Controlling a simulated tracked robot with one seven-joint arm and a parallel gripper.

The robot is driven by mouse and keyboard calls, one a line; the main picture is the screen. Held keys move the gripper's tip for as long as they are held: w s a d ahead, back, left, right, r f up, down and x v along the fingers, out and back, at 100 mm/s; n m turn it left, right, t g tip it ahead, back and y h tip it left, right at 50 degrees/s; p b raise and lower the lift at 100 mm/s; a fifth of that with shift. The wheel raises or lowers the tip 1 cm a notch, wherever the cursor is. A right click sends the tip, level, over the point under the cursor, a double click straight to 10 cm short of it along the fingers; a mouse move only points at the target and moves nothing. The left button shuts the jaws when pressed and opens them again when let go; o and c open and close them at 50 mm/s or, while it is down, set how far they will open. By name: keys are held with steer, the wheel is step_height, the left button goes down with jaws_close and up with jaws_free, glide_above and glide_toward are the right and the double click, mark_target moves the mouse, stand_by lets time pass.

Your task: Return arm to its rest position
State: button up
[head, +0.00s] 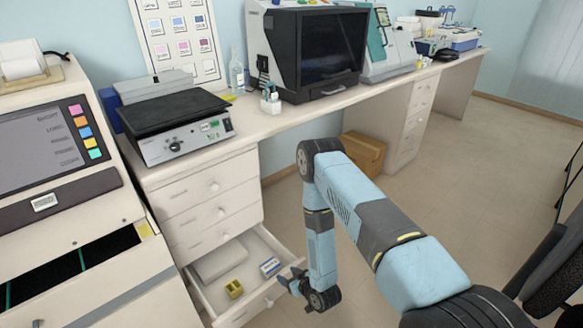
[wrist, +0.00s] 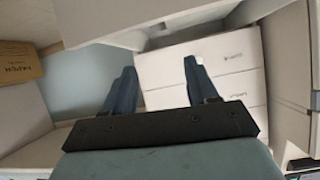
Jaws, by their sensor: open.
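My arm (head: 360,215) reaches forward from the lower right and bends down at its elbow in the head view. My gripper (head: 288,282) is low, at the right end of the open bottom drawer's front (head: 262,306). I cannot tell whether it touches the drawer. In the wrist view my gripper (wrist: 158,75) has its two fingers spread apart with nothing between them. Beyond the fingers are white drawer fronts (wrist: 215,62).
The open drawer holds a yellow rack (head: 234,288), a blue-and-white box (head: 270,267) and a pale box (head: 219,261). A hot plate (head: 178,120) and a dark-screened machine (head: 318,50) stand on the counter. A cardboard box (head: 364,152) is under it.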

steer(key=w+d+r+h, duration=0.1)
steer(key=w+d+r, duration=0.1)
steer(key=w+r, duration=0.7)
steer(key=w+d+r+h, duration=0.2)
steer(key=w+r, duration=0.3)
steer(key=r, duration=0.7)
steer(key=d+r+m+g+h, duration=0.1)
steer(key=d+r, duration=0.3)
steer(key=r, duration=0.7)
steer(key=d+r+m+h, duration=0.15)
steer(key=d+r, duration=0.25)
steer(key=r, duration=0.8)
steer(key=s+d+r+m+g+h, duration=0.1)
steer(key=s+d+r, duration=0.4)
steer(key=r, duration=0.4)
steer(key=s+d+r+m+h, duration=0.1)
steer(key=s+d+r, duration=0.2)
steer(key=s+r, duration=0.5)
steer(key=s+d+r+m, duration=0.1)
steer(key=s+r, duration=0.2)
steer(key=s, duration=0.4)
steer(key=s+d+r+g, duration=0.1)
steer(key=s+d+r, duration=0.1)
steer(key=s, duration=0.6)
steer(key=s+d+r+m, duration=0.1)
steer(key=s+r, duration=0.2)
steer(key=s, duration=0.5)
steer(key=shift+d+r+m+g, duration=0.25)
steer(key=shift+r+m+g, duration=0.1)
steer(key=shift+g, duration=0.05)
